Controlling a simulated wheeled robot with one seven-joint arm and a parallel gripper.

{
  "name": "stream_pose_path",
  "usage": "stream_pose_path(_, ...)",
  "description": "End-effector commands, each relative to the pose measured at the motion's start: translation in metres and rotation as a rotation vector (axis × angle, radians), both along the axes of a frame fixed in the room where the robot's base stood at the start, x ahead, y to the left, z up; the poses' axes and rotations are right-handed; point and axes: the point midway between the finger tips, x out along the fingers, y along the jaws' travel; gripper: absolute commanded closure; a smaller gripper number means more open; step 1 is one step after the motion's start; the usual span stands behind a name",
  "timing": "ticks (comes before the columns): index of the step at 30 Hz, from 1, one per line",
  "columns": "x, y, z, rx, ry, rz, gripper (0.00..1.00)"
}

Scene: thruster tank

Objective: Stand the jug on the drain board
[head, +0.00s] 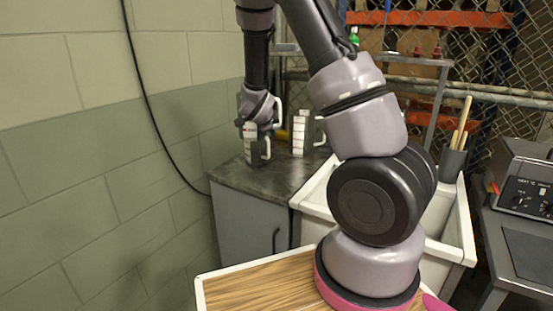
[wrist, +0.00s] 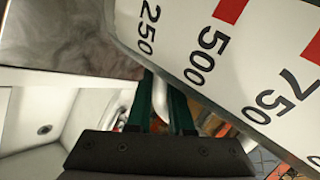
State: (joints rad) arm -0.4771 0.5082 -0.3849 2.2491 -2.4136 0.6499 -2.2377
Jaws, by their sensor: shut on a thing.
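In the wrist view, the jug's scale (wrist: 225,45) with red marks fills the upper right. The green fingers (wrist: 160,100) are close together beside it; the exact grip is partly hidden. The jug looks roughly upright in the head view. I cannot tell whether its base touches the board.
A second jug with a scale (head: 299,135) stands close to the right on the same board. The white sink (head: 447,250) lies right of the board, with a holder of wooden sticks (head: 453,160) at its rim. A block wall (head: 90,190) borders the left.

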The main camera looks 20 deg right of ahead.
Motion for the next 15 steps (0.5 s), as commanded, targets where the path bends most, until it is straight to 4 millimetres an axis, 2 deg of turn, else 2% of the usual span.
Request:
stream_pose_path(1,0.003,-0.016,-0.013,-0.002,0.002,-0.062,1.0)
stream_pose_path(7,0.004,-0.072,-0.058,-0.002,-0.002,-0.297,1.0)
stream_pose_path(10,0.0,-0.092,-0.075,-0.004,-0.002,-0.383,1.0)
stream_pose_path(15,-0.004,-0.109,-0.092,-0.007,-0.006,-0.462,1.0)
